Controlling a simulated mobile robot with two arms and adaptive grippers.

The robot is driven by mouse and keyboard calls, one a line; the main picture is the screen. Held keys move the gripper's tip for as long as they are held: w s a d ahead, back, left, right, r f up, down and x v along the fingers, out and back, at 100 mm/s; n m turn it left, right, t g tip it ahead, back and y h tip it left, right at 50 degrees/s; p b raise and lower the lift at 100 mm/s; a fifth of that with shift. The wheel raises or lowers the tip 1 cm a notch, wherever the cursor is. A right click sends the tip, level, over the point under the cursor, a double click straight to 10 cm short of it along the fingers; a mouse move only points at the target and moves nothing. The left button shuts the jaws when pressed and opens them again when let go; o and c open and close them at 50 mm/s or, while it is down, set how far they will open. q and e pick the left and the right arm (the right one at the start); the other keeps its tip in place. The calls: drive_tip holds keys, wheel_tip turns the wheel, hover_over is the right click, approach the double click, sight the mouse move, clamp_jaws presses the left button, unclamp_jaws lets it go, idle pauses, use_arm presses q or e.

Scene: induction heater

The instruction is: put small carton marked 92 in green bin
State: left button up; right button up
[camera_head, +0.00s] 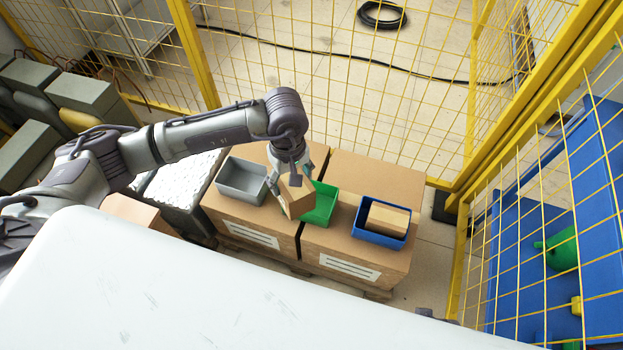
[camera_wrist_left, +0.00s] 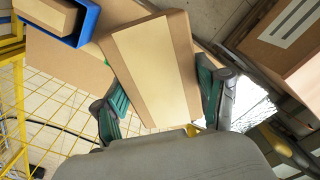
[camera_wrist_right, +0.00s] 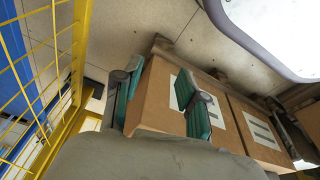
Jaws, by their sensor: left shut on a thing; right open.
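A small brown carton (camera_head: 297,202) is held tilted in my left gripper (camera_head: 290,182), over the left side of the green bin (camera_head: 321,206). My left wrist view shows the carton (camera_wrist_left: 158,62) with a pale label between the two fingers; no number is readable. The carton hides part of the green bin, and I cannot tell whether they touch. My right gripper (camera_wrist_right: 160,108) is open and empty in its own wrist view, with large cardboard boxes beyond it.
A grey bin (camera_head: 240,182) stands left of the green one, looking empty. A blue bin (camera_head: 376,239) on the right holds a carton (camera_head: 388,219). The bins stand on large boxes (camera_head: 345,268). Yellow mesh fencing (camera_head: 330,80) runs behind and to the right.

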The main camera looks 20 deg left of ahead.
wheel_tip(320, 180, up, 14)
drive_tip(key=t+b, duration=0.1)
drive_tip(key=b, duration=0.8)
use_arm(q)
drive_tip(key=w+d+f+n+b, duration=0.1)
drive_tip(key=w+f+n+b, duration=0.1)
drive_tip(key=w+f+n, duration=0.2)
drive_tip(key=w+d+f+n+b, duration=0.1)
drive_tip(key=w+f+n+b, duration=0.2)
drive_tip(key=f, duration=0.8)
drive_tip(key=shift+w+n, duration=0.5)
drive_tip(key=shift+n, duration=0.1)
use_arm(e)
drive_tip(key=w+a+r+t+y, duration=0.1)
drive_tip(key=w+a+r+t, duration=0.2)
drive_tip(key=w+r+t, duration=0.2)
drive_tip(key=w+a+r+t+y, duration=0.2)
drive_tip(key=w+r+t, duration=0.4)
drive_tip(key=w, duration=0.5)
drive_tip(key=shift+a+t, duration=0.4)
drive_tip(key=shift+t, duration=0.4)
drive_tip(key=shift+r, duration=0.1)
use_arm(q)
drive_tip(key=o, duration=1.5)
